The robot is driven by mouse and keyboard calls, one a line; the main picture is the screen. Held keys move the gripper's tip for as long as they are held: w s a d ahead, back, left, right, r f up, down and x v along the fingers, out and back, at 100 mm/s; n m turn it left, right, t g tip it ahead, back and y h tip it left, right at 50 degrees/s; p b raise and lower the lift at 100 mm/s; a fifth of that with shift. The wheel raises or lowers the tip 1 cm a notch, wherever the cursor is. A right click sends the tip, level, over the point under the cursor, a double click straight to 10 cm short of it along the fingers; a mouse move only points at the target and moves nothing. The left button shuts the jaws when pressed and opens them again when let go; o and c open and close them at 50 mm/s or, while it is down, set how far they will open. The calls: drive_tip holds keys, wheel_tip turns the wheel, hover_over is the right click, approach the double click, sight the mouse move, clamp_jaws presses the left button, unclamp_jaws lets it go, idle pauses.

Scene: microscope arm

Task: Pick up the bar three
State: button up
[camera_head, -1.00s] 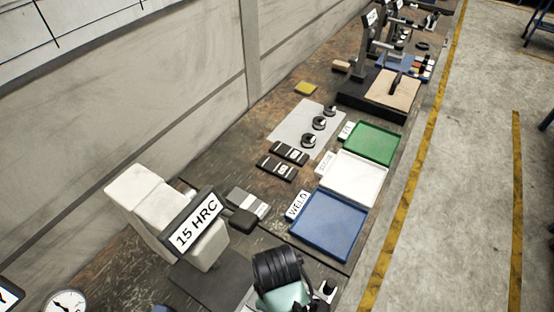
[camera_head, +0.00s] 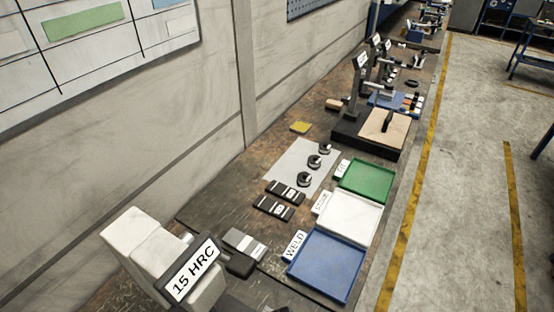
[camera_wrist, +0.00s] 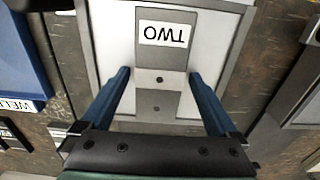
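No label reading three can be read in either view. In the wrist view, a grey bar (camera_wrist: 160,88) with an upside-down label TWO lies on a white panel in a grey frame (camera_wrist: 90,45). My gripper (camera_wrist: 158,75) is open, its blue fingers on either side of this bar; I cannot tell whether they touch it. My gripper is not visible in the head view.
Blue (camera_head: 328,264), white (camera_head: 347,219) and green (camera_head: 366,181) trays line the bench's right edge. A grey sheet (camera_head: 290,162) carries several black round parts. A tester signed 15 HRC (camera_head: 194,270) stands at the front left. A dark stand (camera_head: 370,130) is farther back.

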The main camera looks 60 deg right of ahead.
clamp_jaws()
drive_tip(key=shift+w+r, duration=0.15)
drive_tip(key=shift+r, duration=0.1)
